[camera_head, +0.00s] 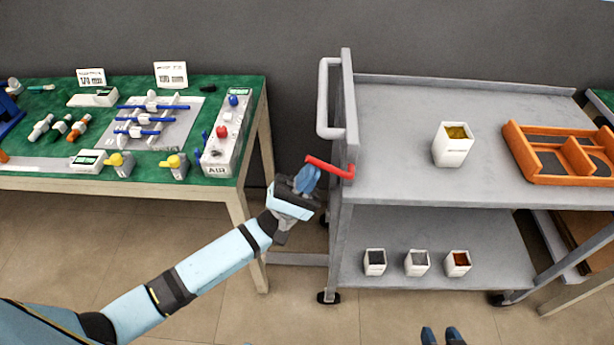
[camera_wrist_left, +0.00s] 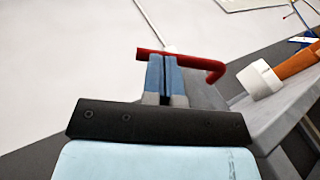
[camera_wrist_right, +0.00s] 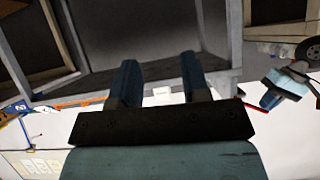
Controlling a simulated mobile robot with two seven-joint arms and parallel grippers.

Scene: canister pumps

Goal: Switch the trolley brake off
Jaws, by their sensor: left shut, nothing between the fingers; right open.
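The grey trolley (camera_head: 440,195) stands right of the workbench. Its red brake lever (camera_head: 332,167) sticks out from the left end, just below the handle, with a bend near the trolley post. My left gripper (camera_head: 307,179) is shut and empty, its fingertips at the lever's free left end. In the left wrist view the red lever (camera_wrist_left: 200,62) crosses at the shut fingertips (camera_wrist_left: 163,62); I cannot tell whether they touch it. My right gripper (camera_head: 443,335) shows only its fingertips at the bottom edge. In the right wrist view it (camera_wrist_right: 160,75) is open and empty.
The trolley's top holds a white canister (camera_head: 453,145) and an orange tray (camera_head: 516,133); several small canisters stand on the lower shelf (camera_head: 440,280). A green-topped bench (camera_head: 200,95) with pump parts is at left. A narrow gap separates bench and trolley.

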